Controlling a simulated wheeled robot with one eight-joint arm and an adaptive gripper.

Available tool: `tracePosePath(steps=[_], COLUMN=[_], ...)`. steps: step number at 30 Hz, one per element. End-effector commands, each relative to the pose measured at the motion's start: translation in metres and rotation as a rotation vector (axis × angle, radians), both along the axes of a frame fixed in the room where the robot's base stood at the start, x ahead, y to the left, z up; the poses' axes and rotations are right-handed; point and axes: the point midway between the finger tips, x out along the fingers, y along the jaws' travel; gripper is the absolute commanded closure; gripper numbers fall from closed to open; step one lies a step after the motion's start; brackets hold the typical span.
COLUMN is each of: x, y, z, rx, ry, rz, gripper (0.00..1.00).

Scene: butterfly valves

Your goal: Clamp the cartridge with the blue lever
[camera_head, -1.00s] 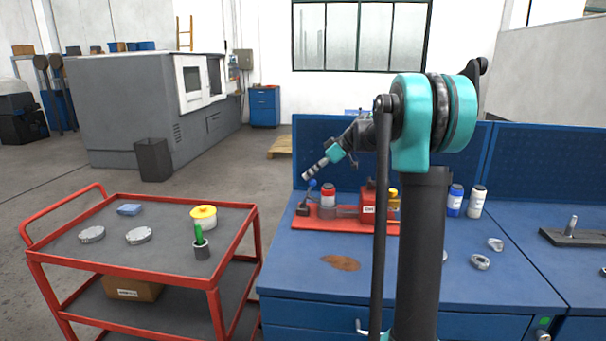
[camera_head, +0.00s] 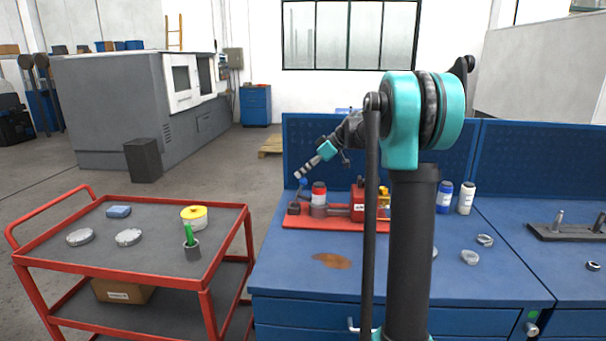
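The clamping fixture has a red base plate (camera_head: 290,222) on the blue workbench. A lever with a blue knob (camera_head: 303,182) stands up at its left end, and a red block (camera_head: 361,203) with a white label is at its right. A grey cylindrical piece (camera_head: 340,210), apparently the cartridge, lies between them; whether it is clamped is too small to tell. My gripper (camera_head: 299,174) points down and left, just above the blue knob in the picture. Contact and finger opening cannot be made out.
A red-and-white bottle (camera_head: 319,189) stands at the fixture. Blue-capped (camera_head: 444,197) and white (camera_head: 466,198) bottles stand to the right, with metal rings (camera_head: 470,257) nearer. A red cart (camera_head: 128,282) carrying parts stands left. The bench front is mostly clear around a brown patch (camera_head: 332,261).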

Motion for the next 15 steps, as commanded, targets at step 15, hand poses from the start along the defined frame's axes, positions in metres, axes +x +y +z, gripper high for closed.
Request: tracePosePath(steps=[15], x=[-0.005], y=[-0.019], z=[0.059], rx=[0.008], ry=[-0.001], rz=[-0.003], gripper=[1.00])
